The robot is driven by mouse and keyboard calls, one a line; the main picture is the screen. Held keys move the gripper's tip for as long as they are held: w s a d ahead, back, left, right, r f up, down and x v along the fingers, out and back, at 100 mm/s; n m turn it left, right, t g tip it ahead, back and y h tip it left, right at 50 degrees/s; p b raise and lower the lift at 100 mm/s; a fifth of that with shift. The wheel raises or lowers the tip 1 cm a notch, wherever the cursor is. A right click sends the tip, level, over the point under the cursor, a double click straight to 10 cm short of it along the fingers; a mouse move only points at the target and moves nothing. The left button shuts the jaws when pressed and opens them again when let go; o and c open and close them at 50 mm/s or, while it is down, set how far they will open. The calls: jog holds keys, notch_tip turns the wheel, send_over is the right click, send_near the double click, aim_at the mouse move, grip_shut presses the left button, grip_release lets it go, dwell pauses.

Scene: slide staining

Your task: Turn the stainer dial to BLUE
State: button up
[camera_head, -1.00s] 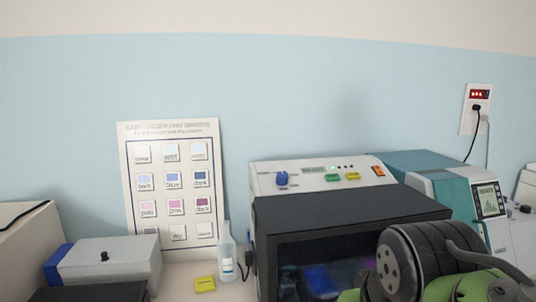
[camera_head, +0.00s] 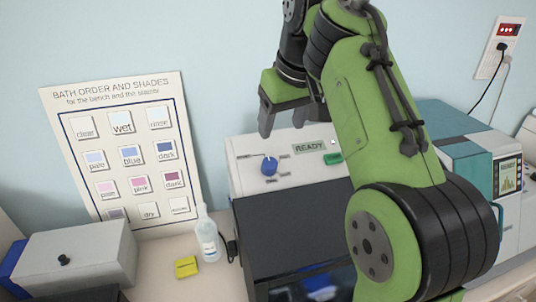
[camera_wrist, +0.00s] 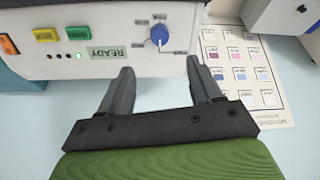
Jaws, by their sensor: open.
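The stainer dial is a round blue knob (camera_head: 269,166) on the white sloping front panel (camera_head: 246,181) of the stainer. A small pale mark shows on the dial; the labels around it are too small to read. In the wrist view the dial (camera_wrist: 159,34) appears upside down, just beyond my fingertips and between their lines. My gripper (camera_head: 293,123) is open and empty, above and behind the dial in the head view. In the wrist view both fingers of my gripper (camera_wrist: 160,68) show, apart from the dial and not touching it.
A READY display (camera_head: 311,146) and a green button (camera_head: 333,159) are right of the dial. A shade chart (camera_head: 80,125), a clear bottle (camera_head: 207,240) and a yellow block (camera_head: 186,267) are at left. A teal machine (camera_head: 460,150) stands right.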

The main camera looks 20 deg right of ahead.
aim_at(270, 163)
jog(key=b+x, duration=0.3)
jog(key=x, duration=1)
jog(key=shift+f, duration=0.3)
jog(key=shift+w+f, duration=0.15)
jog(key=shift+w, duration=0.1)
jog(key=shift+s+d, duration=0.1)
jog(key=c, duration=1)
jog(key=shift+c, duration=0.2)
